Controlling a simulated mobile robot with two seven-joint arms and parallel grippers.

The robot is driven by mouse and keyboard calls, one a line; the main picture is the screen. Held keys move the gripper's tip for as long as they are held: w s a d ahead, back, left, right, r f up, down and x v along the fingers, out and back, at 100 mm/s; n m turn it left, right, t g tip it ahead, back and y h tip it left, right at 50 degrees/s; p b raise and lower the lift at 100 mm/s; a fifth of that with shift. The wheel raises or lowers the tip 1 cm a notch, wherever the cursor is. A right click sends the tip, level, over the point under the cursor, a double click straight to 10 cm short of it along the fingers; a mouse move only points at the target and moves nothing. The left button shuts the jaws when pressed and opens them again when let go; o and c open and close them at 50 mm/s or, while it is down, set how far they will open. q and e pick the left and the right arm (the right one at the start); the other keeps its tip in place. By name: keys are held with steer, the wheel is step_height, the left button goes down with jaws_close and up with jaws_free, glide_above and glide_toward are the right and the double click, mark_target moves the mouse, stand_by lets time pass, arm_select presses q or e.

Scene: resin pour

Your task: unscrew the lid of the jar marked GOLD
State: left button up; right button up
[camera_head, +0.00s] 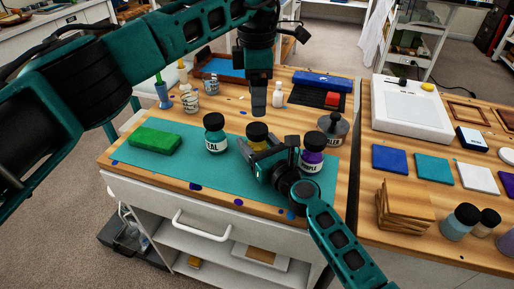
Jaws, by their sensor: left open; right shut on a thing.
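My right gripper (262,152) is shut on this jar's body from the front right. My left gripper (259,100) points straight down above the lid, open and apart from it.
A green block (155,141) lies on the mat's left part. A grey-lidded container (333,127) stands behind the purple jar. A white bottle (278,94), speckled cups (190,99) and a dark tray (318,98) are farther back. The mat's front left is clear.

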mark_target(257, 128)
jaws_close()
arm_select(q)
steer(key=m, duration=1.7)
steer(key=shift+f+m, duration=0.35)
steer(key=shift+m, duration=0.15)
step_height(257, 128, down, 7)
steer(key=shift+f, duration=0.15)
steer(key=shift+c, duration=0.4)
